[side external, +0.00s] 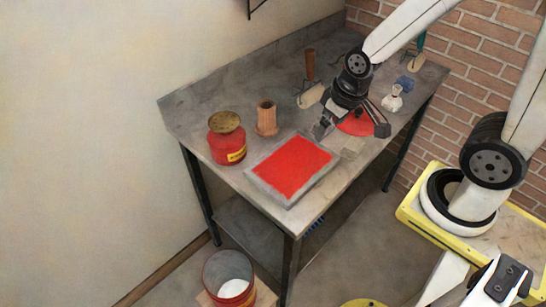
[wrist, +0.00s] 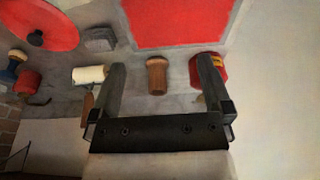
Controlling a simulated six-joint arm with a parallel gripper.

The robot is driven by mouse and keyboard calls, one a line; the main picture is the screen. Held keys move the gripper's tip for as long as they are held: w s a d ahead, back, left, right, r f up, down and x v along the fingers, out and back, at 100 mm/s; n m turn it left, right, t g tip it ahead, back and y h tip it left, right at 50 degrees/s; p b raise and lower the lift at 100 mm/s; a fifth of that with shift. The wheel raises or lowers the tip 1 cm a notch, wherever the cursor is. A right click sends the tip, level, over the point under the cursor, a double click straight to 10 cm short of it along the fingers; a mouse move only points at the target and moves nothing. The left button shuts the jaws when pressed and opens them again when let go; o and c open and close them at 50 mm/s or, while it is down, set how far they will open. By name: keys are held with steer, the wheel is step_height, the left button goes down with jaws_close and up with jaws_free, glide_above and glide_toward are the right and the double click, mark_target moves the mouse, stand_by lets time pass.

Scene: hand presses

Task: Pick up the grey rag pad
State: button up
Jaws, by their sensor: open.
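The grey rag pad (side external: 353,147) lies flat on the bench, between the red disc (side external: 357,124) and the red inked slab (side external: 292,167). In the wrist view the pad (wrist: 100,40) is a small grey block at the upper left, outside the left finger, between the disc (wrist: 40,25) and the slab (wrist: 180,18). My gripper (side external: 352,128) is above the bench, pointing down, its fingers spread wide near the pad and disc. In the wrist view the gripper (wrist: 160,64) has nothing held between its fingers.
A red can (side external: 227,140) and a tan wooden piece (side external: 266,118) stand left of my gripper. A roller (side external: 312,96) lies behind it. A brick wall (side external: 490,50) rises behind.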

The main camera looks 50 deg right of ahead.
steer(key=w+d+f+n+g, duration=0.1)
steer(key=w+d+f+n, duration=0.2)
steer(key=w+d+n, duration=0.4)
steer(key=n+g, duration=0.1)
steer(key=n, duration=0.8)
glide_toward(313, 131)
steer(key=shift+s+d+f, duration=0.1)
steer(key=shift+s+d, duration=0.25)
steer(key=shift+d, duration=0.2)
steer(key=shift+s+d, duration=0.4)
steer(key=shift+d, duration=0.15)
steer(key=shift+w+d+f+n+g, duration=0.15)
steer(key=shift+d+f+n+g, duration=0.15)
steer(key=shift+d+n, duration=0.2)
steer(key=shift+f, duration=1.3)
steer(key=shift+f, duration=0.1)
steer(key=shift+w+a+f, duration=0.1)
steer(key=shift+w+f, duration=0.05)
steer(key=shift+f, duration=2.35)
